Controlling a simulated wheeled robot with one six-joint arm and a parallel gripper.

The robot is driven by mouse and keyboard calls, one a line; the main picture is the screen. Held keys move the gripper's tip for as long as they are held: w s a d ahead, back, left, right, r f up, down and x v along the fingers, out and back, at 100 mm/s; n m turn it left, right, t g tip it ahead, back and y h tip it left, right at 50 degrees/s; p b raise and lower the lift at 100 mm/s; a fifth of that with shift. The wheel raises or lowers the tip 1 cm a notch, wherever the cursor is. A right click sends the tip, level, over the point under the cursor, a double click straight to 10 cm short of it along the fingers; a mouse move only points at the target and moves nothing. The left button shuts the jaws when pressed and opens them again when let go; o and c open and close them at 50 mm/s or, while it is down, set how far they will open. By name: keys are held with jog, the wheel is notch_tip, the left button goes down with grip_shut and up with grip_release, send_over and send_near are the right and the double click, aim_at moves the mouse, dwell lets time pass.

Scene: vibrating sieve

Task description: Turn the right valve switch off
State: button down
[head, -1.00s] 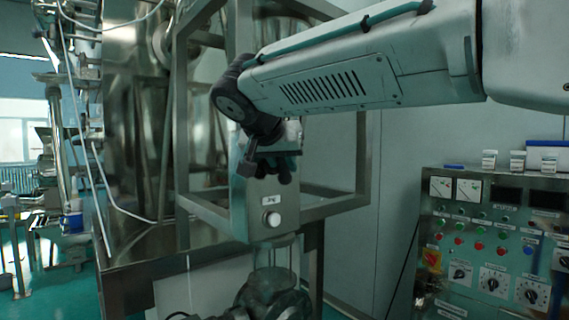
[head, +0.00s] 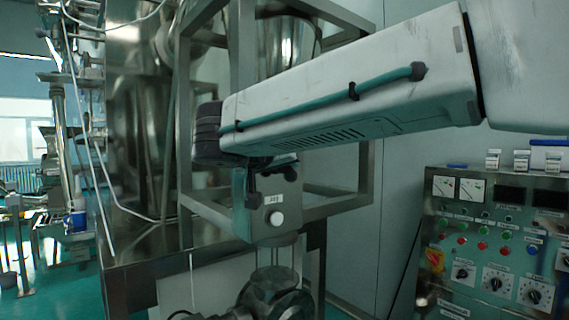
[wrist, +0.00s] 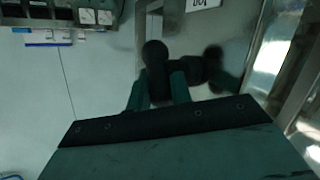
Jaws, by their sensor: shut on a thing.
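A black valve switch with a rounded knob end (wrist: 154,52) shows in the wrist view against a steel face. My gripper (wrist: 161,82) has its two teal fingers on either side of the black piece and is shut on it. More dark rounded parts lie just to the right there, blurred, and I cannot tell whether some are reflections. In the head view my gripper (head: 254,197) hangs at the top of the steel box, above its label and white button (head: 276,218). My own arm hides most of the switch there.
A steel frame (head: 340,206) surrounds the box. A control panel (head: 470,265) with meters, buttons and dials stands at the right, and it also shows in the wrist view (wrist: 60,15). A glass tube (head: 275,258) hangs below the box. Plain wall lies between frame and panel.

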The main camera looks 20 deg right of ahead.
jog(key=c, duration=1.3)
grip_release()
jog(key=v, duration=0.8)
jog(key=shift+f, duration=0.1)
jog(key=shift+w, duration=0.1)
